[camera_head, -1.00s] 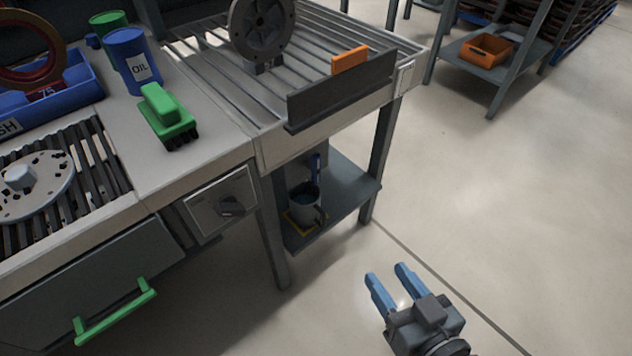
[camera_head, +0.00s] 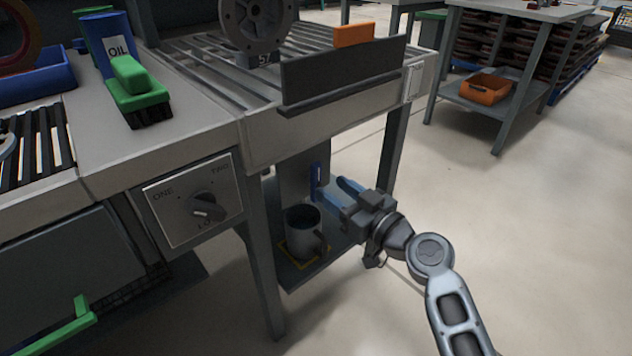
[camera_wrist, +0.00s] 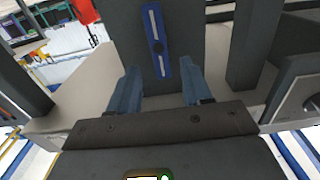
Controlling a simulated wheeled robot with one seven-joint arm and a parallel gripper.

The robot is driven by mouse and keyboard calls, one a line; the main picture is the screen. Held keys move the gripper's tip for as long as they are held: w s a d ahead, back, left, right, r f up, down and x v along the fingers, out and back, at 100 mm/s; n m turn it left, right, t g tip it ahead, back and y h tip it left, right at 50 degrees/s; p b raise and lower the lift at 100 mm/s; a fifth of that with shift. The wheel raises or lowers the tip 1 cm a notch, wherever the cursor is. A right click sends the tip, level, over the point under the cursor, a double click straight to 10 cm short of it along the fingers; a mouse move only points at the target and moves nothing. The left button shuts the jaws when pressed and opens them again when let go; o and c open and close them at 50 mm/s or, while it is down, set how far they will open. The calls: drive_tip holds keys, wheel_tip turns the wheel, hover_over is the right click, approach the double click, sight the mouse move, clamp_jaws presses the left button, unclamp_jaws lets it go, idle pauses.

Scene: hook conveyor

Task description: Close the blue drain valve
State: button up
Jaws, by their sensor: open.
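The blue drain valve (camera_head: 316,183) is a narrow upright blue piece on a grey panel under the roller table. In the wrist view the blue valve (camera_wrist: 164,66) is a long plate with a pale lengthwise strip and a dark round spot at its middle, slightly tilted. My gripper (camera_head: 334,188) is under the table edge, just right of the valve, with its blue fingers pointing at it. In the wrist view the fingers of my gripper (camera_wrist: 159,76) are spread, one on each side of the valve's line, with nothing between them. I cannot tell the exact gap to the valve.
A grey mug (camera_head: 302,232) stands on the low shelf (camera_head: 335,240) below the valve, inside a yellow outline. A table leg (camera_head: 393,150) is close behind my gripper. A control panel with a dial (camera_head: 197,200) is left of another leg (camera_head: 262,265).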

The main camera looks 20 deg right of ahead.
sight(319, 179)
drive_tip(key=x, duration=0.6)
drive_tip(key=shift+w, duration=0.2)
drive_tip(key=shift+c, duration=0.5)
clamp_jaws()
